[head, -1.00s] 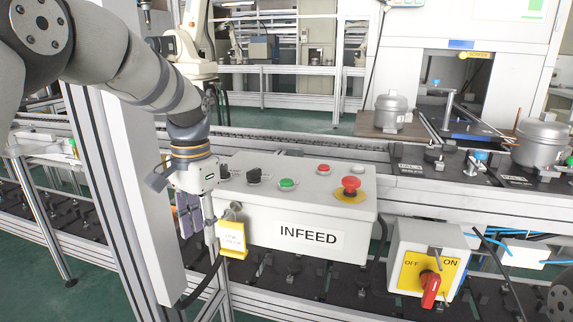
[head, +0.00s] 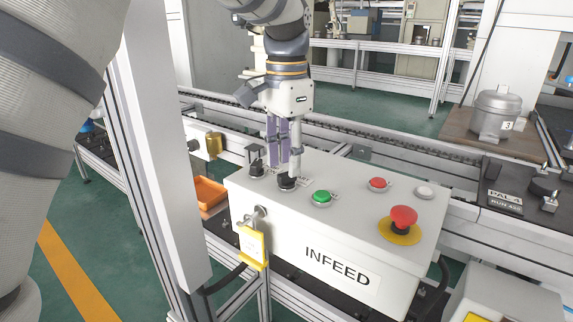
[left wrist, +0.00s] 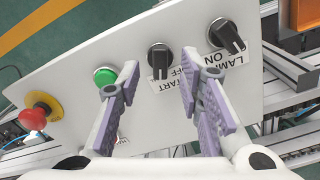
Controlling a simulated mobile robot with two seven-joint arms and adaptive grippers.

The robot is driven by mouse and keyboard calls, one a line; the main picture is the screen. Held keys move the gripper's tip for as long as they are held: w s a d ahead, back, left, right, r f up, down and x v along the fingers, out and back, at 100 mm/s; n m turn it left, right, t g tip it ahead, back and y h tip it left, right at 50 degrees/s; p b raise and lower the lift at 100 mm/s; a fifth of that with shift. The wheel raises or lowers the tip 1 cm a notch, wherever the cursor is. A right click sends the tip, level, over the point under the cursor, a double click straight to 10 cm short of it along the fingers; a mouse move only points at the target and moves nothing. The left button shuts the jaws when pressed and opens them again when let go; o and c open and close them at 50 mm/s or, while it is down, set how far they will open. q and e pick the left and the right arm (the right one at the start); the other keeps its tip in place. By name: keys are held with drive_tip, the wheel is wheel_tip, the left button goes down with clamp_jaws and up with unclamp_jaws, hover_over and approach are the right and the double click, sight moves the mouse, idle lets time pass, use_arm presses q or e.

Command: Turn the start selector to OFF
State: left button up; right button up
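The black start selector (head: 286,182) is on top of the white INFEED box (head: 325,215), left of the green button (head: 321,198). In the left wrist view the start selector (left wrist: 159,56) has a label reading START and OFF; I cannot tell its exact setting. The lamp selector (left wrist: 226,36) is beside it, and also shows in the head view (head: 256,167). My left gripper (head: 284,160) points down over the selectors. In the left wrist view its purple-padded fingers (left wrist: 160,88) are apart with nothing between the pads; the start selector appears beyond the gap. My right gripper is not in view.
A red emergency stop (head: 403,218) on a yellow ring, a red button (head: 378,184) and a white button (head: 424,191) share the panel. A yellow tag (head: 252,246) hangs on the box front. A pale upright post (head: 165,150) stands left of the box.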

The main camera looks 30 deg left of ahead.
sight(287, 179)
use_arm(q)
drive_tip(key=shift+f, duration=1.15)
clamp_jaws()
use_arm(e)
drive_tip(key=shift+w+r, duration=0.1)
use_arm(q)
drive_tip(key=shift+n, duration=0.3)
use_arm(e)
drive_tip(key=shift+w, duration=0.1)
use_arm(q)
drive_tip(key=shift+n, duration=0.9)
drive_tip(key=n, duration=0.6)
drive_tip(key=shift+n, duration=0.3)
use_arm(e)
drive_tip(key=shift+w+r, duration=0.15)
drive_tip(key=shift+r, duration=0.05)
